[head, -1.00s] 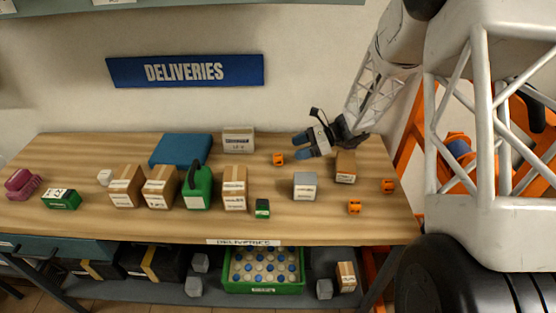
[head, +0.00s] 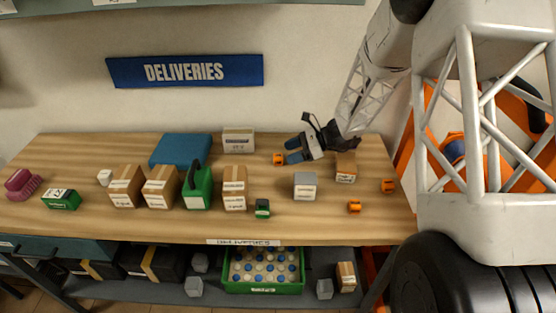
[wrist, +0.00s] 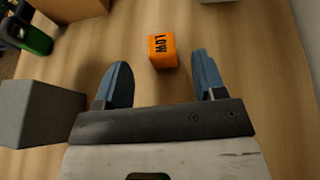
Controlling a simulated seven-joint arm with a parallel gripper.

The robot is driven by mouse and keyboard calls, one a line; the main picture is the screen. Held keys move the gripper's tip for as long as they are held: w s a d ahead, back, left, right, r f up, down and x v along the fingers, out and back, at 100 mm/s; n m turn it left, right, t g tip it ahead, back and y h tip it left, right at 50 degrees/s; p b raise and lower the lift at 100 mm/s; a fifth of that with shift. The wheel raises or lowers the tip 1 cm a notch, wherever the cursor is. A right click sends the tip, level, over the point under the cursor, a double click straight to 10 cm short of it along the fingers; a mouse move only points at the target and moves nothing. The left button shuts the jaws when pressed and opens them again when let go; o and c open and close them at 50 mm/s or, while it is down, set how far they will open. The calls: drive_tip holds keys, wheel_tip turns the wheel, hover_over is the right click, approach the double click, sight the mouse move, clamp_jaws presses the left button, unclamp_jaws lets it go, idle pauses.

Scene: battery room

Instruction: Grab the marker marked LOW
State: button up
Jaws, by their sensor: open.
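The orange marker with black LOW lettering (wrist: 162,50) lies on the wooden table, just beyond and between my fingertips in the wrist view. In the head view it is the small orange block (head: 279,159) just left of my fingertips; its lettering is too small to read there. My gripper (head: 290,150) is open and empty, its blue fingers pointing left, low over the back of the table. In the wrist view my gripper (wrist: 160,75) has its fingers spread wider than the marker, with a gap to it.
A grey cube (wrist: 38,113) stands close to the left finger; it shows in the head view (head: 305,186). Two other orange blocks lie to the right (head: 354,207) and far right (head: 388,186). A cardboard box (head: 345,167) stands near my wrist. A white-labelled box (head: 238,140) is behind.

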sight(280, 155)
drive_tip(key=shift+x, duration=2.6)
drive_tip(key=shift+w, duration=0.1)
drive_tip(key=c, duration=1)
drive_tip(key=shift+r, duration=0.1)
drive_tip(key=shift+r, duration=4.95)
